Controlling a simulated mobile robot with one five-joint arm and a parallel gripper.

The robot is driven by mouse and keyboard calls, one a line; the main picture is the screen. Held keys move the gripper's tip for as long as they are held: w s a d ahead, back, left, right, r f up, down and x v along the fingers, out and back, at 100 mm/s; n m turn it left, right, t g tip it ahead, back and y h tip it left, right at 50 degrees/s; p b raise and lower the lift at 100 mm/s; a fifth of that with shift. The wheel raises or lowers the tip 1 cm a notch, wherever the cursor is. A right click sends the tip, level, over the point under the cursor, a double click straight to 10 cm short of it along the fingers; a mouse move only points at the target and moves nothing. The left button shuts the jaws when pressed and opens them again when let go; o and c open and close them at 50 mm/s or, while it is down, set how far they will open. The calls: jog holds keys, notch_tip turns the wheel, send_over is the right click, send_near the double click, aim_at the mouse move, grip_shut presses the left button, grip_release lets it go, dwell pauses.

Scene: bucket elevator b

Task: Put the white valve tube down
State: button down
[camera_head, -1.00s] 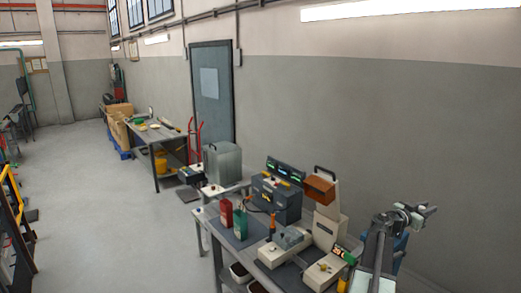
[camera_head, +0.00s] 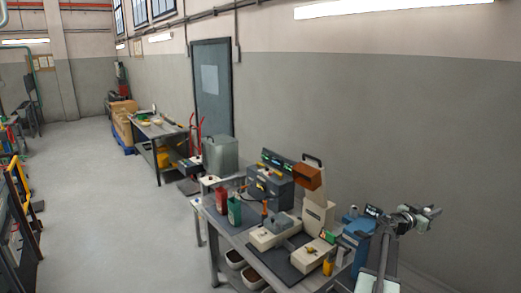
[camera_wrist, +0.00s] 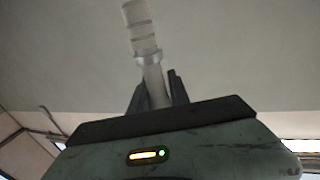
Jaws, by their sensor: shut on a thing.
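The white valve tube (camera_wrist: 141,30) stands out of my gripper (camera_wrist: 155,88) in the wrist view. It is pale and ribbed, with a collar near the dark fingers, and leans slightly left in the picture. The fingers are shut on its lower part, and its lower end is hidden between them. In the head view my gripper (camera_head: 429,216) is at the lower right, raised, with the grey wall behind it. The tube is too small to make out clearly there.
A workbench (camera_head: 223,234) left of my arm carries a beige machine (camera_head: 318,213), a dark grey case (camera_head: 269,187), red (camera_head: 222,200) and green bottles (camera_head: 234,212). A blue box (camera_head: 357,235) is beside the bench's right end. Open floor (camera_head: 120,235) lies left of the bench.

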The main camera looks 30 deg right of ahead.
notch_tip(320, 180, down, 20)
jog(key=b, duration=1.9)
jog(key=shift+s, duration=0.25)
jog(key=shift+r, duration=0.1)
